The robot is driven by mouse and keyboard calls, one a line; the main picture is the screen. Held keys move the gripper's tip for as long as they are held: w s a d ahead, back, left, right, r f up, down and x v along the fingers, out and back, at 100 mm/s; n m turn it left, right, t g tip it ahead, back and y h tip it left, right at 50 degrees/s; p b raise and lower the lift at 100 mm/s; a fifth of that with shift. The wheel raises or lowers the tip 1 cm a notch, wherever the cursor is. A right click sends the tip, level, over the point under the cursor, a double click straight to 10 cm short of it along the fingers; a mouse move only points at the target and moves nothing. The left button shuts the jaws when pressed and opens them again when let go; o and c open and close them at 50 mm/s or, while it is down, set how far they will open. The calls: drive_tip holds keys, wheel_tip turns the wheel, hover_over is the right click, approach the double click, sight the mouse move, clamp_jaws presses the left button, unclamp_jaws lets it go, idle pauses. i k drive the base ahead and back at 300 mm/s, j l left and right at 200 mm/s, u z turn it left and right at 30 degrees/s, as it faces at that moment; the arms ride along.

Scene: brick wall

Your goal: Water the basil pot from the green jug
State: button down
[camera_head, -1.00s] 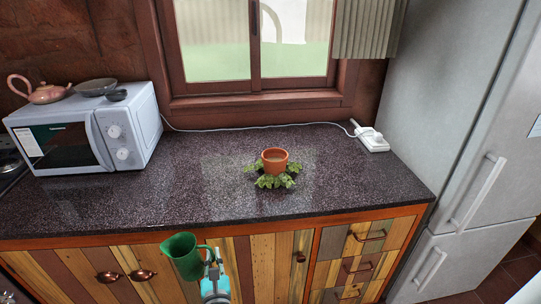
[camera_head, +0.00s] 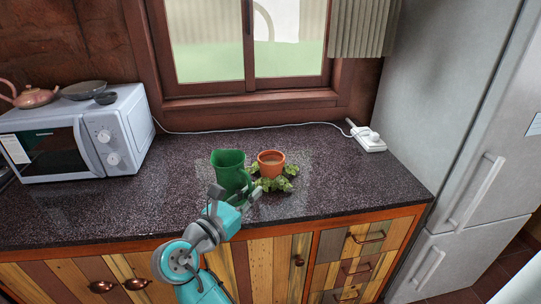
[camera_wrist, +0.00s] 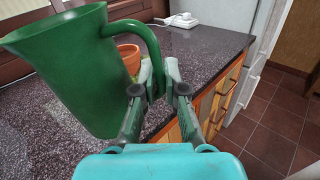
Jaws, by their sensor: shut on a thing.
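The green jug (camera_head: 229,170) is held in the air over the counter, close to the left of the basil pot (camera_head: 271,162). In the wrist view the jug (camera_wrist: 75,70) looks nearly upright, with its mouth toward the upper left and its handle on the right. My gripper (camera_head: 232,199) is shut on the handle; its fingers (camera_wrist: 160,85) show on it in the wrist view. The terracotta pot stands on the counter with green leaves around its base. In the wrist view the pot (camera_wrist: 129,58) is mostly hidden behind the jug and handle. The jug's inside is not visible.
A dark speckled counter (camera_head: 330,190) has free room right of the pot. A microwave (camera_head: 75,135) with a teapot (camera_head: 30,97) and bowls stands at left. A white cable runs behind to a power strip (camera_head: 370,142). A window is behind; a fridge (camera_head: 450,150) stands at right.

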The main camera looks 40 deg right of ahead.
sight(272, 165)
drive_tip(key=i+l, duration=0.75)
